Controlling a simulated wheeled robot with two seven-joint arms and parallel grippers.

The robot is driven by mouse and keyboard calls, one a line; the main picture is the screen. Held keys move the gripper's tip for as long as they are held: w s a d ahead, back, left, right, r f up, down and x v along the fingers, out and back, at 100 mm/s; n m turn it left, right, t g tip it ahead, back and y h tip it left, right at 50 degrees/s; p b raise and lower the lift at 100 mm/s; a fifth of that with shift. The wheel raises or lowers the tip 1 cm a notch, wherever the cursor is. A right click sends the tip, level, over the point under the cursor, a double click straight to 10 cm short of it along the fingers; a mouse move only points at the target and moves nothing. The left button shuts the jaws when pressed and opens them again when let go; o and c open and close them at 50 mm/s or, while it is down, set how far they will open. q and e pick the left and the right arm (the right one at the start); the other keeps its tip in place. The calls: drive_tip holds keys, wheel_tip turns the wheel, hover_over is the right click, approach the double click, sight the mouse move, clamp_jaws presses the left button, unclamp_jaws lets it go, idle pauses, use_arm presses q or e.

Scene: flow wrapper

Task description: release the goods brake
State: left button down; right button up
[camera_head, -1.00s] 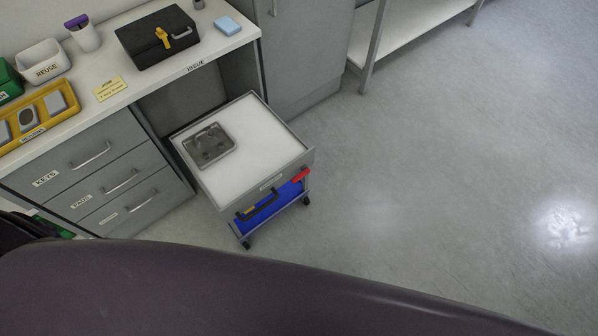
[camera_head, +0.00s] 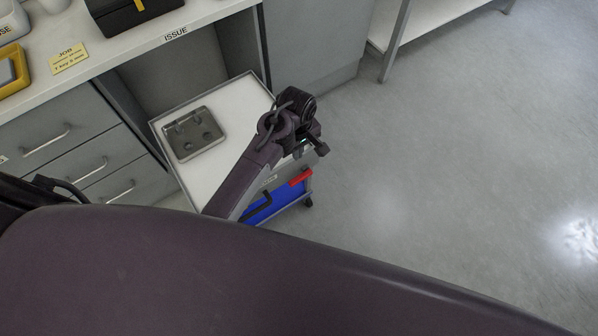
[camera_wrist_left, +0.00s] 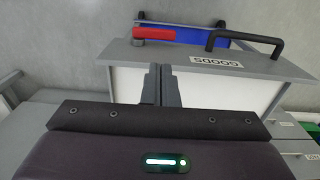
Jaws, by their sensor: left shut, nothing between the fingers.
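The goods trolley has a white top (camera_head: 215,165) and a grey frame, and stands before the gap in the counter. A red brake lever (camera_head: 301,177) sits on its front side. The lever also shows at the top of the left wrist view (camera_wrist_left: 154,34), lying sideways beside a black handle (camera_wrist_left: 245,40) and a "GOODS" label (camera_wrist_left: 216,61). My left gripper (camera_head: 319,147) is over the trolley's front right corner. In the left wrist view its fingers (camera_wrist_left: 160,72) are shut and empty, just short of the lever and apart from it in the picture. My right gripper is out of view.
A grey metal tray (camera_head: 188,150) lies on the trolley top. The counter (camera_head: 120,62) with grey drawers (camera_head: 65,125) is at the left, a grey cabinet (camera_head: 312,50) behind. Open floor (camera_head: 450,170) lies to the right.

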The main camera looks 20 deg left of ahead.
sight(296, 180)
use_arm(q)
wheel_tip(296, 180, down, 13)
drive_tip(key=shift+b, duration=1.2)
drive_tip(key=shift+f, duration=0.6)
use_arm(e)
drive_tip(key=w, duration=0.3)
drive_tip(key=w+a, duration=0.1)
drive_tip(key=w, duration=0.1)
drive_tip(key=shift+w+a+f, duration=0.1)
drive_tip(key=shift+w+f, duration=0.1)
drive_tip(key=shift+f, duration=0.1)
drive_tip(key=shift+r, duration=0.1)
use_arm(q)
drive_tip(key=shift+s, duration=0.1)
drive_tip(key=shift+a+f+p, duration=0.1)
drive_tip(key=shift+p, duration=0.4)
drive_tip(key=shift+s+f, duration=0.1)
drive_tip(key=shift+f, duration=0.05)
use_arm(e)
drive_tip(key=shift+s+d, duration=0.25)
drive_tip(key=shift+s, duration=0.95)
